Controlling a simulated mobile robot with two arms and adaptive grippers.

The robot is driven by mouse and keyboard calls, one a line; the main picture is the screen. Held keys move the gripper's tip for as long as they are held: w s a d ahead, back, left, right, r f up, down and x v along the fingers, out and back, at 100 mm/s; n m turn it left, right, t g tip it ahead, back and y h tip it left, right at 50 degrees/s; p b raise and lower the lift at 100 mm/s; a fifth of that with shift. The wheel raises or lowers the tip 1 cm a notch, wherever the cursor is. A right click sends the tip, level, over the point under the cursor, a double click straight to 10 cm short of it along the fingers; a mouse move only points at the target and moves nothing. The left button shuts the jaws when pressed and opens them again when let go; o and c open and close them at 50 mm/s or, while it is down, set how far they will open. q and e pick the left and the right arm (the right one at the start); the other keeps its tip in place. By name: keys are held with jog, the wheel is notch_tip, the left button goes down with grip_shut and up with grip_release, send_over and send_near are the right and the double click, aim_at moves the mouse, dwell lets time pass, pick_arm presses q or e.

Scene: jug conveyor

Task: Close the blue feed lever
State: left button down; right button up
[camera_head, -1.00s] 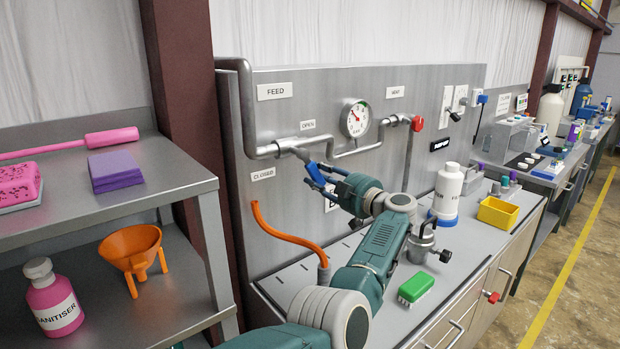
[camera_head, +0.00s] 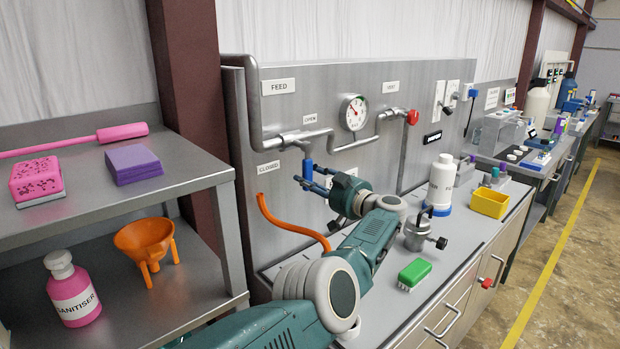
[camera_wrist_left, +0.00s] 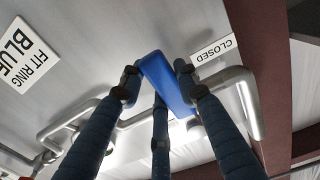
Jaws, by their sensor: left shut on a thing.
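The blue feed lever (camera_head: 308,167) hangs almost straight down from the valve on the steel feed pipe (camera_head: 305,138). My left gripper (camera_head: 312,184) is shut on the lever's lower part, with the arm reaching in from below right. In the left wrist view the lever (camera_wrist_left: 168,90) lies between the dark blue fingers of my left gripper (camera_wrist_left: 157,75). The OPEN label (camera_head: 310,119) is above the valve. The CLOSED label (camera_head: 269,167) is left of the lever and also shows in the wrist view (camera_wrist_left: 214,50). My right gripper is not in view.
A gauge (camera_head: 354,113) and a red knob (camera_head: 412,117) are to the right on the panel. An orange hose (camera_head: 285,225) rises below the lever. A metal pot (camera_head: 418,235), green brush (camera_head: 414,272) and white bottle (camera_head: 441,182) stand on the bench near my arm.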

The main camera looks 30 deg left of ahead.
pick_arm(q)
jog(key=shift+a, duration=0.1)
jog(key=c, duration=1.5)
grip_release()
jog(key=shift+o, duration=1.4)
jog(key=shift+s+a, duration=0.1)
jog(key=shift+d, duration=0.5)
jog(key=v, duration=1.1)
jog(key=shift+s, duration=0.15)
